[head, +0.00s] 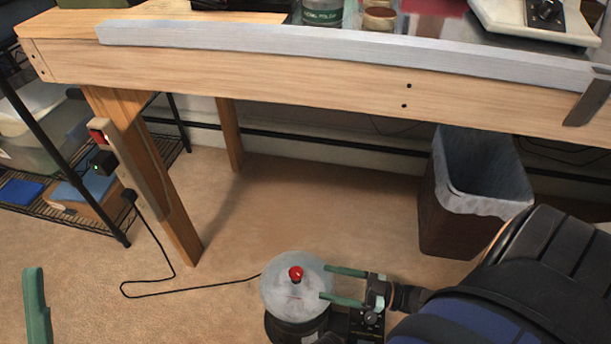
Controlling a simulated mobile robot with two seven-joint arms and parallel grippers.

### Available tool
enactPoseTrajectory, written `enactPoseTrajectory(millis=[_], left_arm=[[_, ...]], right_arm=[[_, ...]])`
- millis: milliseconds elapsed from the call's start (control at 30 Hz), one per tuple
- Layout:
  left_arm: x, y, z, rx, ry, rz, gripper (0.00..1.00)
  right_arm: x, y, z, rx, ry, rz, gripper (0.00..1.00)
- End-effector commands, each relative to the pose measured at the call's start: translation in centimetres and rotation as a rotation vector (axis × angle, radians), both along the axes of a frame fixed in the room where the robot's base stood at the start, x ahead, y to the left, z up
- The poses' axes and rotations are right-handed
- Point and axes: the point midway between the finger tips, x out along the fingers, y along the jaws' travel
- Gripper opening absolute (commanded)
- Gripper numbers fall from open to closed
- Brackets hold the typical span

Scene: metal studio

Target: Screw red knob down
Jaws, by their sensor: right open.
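The red knob (295,272) stands at the middle of a round, whitish, translucent lid (280,299) on a dark machine on the floor. My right gripper (325,282) comes in from the right with its two green fingers apart. Its fingertips overlap the right part of the lid in the picture, a little right of the knob, and nothing is between them. Their height above the lid is hard to tell. One green finger of my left gripper (37,305) shows at the lower left, far from the knob; the rest of that gripper is out of view.
A wooden workbench (250,72) with a metal edge strip spans the top. A lined waste bin (437,222) stands below it at the right. A black cord (200,288) runs from the machine to a power strip (128,165) on the bench leg. Carpet left of the machine is otherwise clear.

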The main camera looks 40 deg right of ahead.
Motion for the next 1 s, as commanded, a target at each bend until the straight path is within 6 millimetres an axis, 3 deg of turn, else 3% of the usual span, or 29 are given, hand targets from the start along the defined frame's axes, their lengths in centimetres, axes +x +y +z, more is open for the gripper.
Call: enactPoseTrajectory(millis=[33, 133, 300, 400, 1000], left_arm=[[0.0, -0.1, -1.8, 0.008, 0.003, 0.002, 0.84], [0.2, -0.4, -3.1, 0.020, 0.014, 0.006, 0.84], [0.2, -0.7, -4.2, 0.030, 0.022, 0.007, 0.84], [0.2, -0.7, -4.1, 0.026, 0.023, 0.007, 0.84], [0.2, -0.5, -3.8, 0.019, 0.021, 0.013, 0.84]], right_arm=[[0.6, -1.1, -0.8, -0.016, -0.001, 0.071, 0.74], [1.0, -2.7, -0.7, -0.031, 0.018, 0.177, 0.74], [0.9, -4.7, -0.4, -0.049, 0.049, 0.267, 0.74], [1.1, -4.6, -0.2, -0.049, 0.056, 0.280, 0.74], [6.9, 4.1, -0.2, -0.048, 0.054, 0.278, 0.74]])
